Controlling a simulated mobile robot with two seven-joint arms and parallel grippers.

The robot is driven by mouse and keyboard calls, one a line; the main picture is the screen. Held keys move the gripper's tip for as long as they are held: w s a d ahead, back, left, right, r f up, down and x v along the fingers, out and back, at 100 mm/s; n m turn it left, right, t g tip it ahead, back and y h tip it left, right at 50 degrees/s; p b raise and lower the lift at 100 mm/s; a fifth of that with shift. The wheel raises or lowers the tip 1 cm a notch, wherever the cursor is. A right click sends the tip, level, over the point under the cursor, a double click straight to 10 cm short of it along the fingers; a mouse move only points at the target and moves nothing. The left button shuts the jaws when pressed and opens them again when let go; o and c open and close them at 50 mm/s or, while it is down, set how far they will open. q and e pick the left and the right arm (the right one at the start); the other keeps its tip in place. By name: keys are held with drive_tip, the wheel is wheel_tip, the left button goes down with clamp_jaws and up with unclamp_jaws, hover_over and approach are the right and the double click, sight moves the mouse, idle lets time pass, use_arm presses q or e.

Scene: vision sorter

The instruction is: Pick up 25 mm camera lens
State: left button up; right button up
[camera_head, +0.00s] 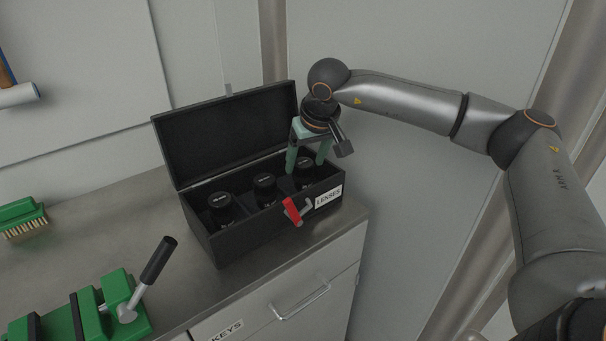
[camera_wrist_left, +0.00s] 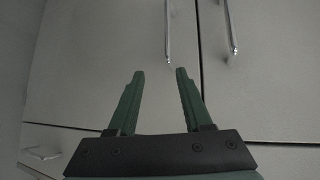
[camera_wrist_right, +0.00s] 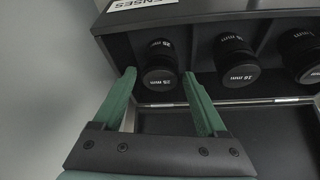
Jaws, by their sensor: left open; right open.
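The 25 mm camera lens (camera_wrist_right: 160,65) is black with white lettering and stands in an end compartment of the lens case. In the head view it is the rightmost lens (camera_head: 305,166), partly hidden by my gripper. My right gripper (camera_head: 306,162) is open and empty just above that compartment, pointing down. In the right wrist view its fingertips (camera_wrist_right: 159,76) appear on either side of the lens cap; I cannot tell whether they touch it. My left gripper (camera_wrist_left: 160,74) is open and empty in front of grey cabinet doors, outside the head view.
The black lens case (camera_head: 228,247) stands open with its lid (camera_head: 228,130) up behind. Its middle lens (camera_head: 265,190) and left lens (camera_head: 221,208) sit in neighbouring compartments. A green vise (camera_head: 115,300) and green brush (camera_head: 22,215) lie left.

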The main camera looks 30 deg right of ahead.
drive_tip(key=shift+x, duration=1.45)
drive_tip(key=shift+c, duration=0.4)
drive_tip(key=shift+r, duration=0.1)
clamp_jaws()
